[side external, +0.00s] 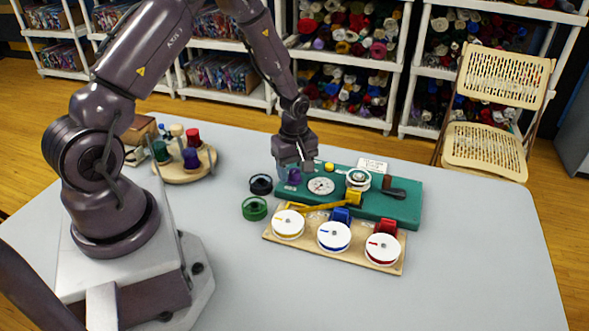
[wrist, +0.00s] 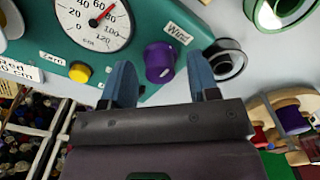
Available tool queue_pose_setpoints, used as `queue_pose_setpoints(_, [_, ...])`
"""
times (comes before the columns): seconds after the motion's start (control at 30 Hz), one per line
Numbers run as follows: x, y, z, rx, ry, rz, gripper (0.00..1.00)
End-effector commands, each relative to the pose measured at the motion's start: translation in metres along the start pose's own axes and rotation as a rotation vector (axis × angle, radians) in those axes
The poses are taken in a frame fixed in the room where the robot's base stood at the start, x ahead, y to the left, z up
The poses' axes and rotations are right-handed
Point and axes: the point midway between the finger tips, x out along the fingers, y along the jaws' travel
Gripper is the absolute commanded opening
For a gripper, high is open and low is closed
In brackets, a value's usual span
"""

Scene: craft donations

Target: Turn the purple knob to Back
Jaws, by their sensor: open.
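The purple knob (wrist: 159,63) stands up from the green device (wrist: 68,62), beside a label reading "Wind" (wrist: 178,33). It also shows in the side external view (side external: 294,176) at the left end of the device. My gripper (wrist: 159,60) is open, with one blue finger on each side of the knob and a visible gap. In the side external view my gripper (side external: 295,166) points down just above the knob. No "Back" label is legible, and I cannot tell which way the knob is set.
The device carries a dial (side external: 321,186) with a red needle and a yellow button (wrist: 80,72) labelled "Zero". A black ring (side external: 261,184) and green ring (side external: 255,208) lie left of it. A wooden board (side external: 364,257) with three white reels stands in front.

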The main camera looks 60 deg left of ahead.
Motion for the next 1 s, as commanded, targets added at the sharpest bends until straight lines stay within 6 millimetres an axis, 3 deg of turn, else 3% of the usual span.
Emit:
queue_pose_setpoints(0.27, [0.0018,-0.0001,0.0000,-0.001,0.000,0.000,0.55])
queue_pose_setpoints(0.5, [0.0016,-0.0001,0.0000,0.000,0.000,0.000,0.05])
queue_pose_setpoints(1.0, [0.0012,-0.0001,0.0000,0.125,0.000,-0.001,0.05])
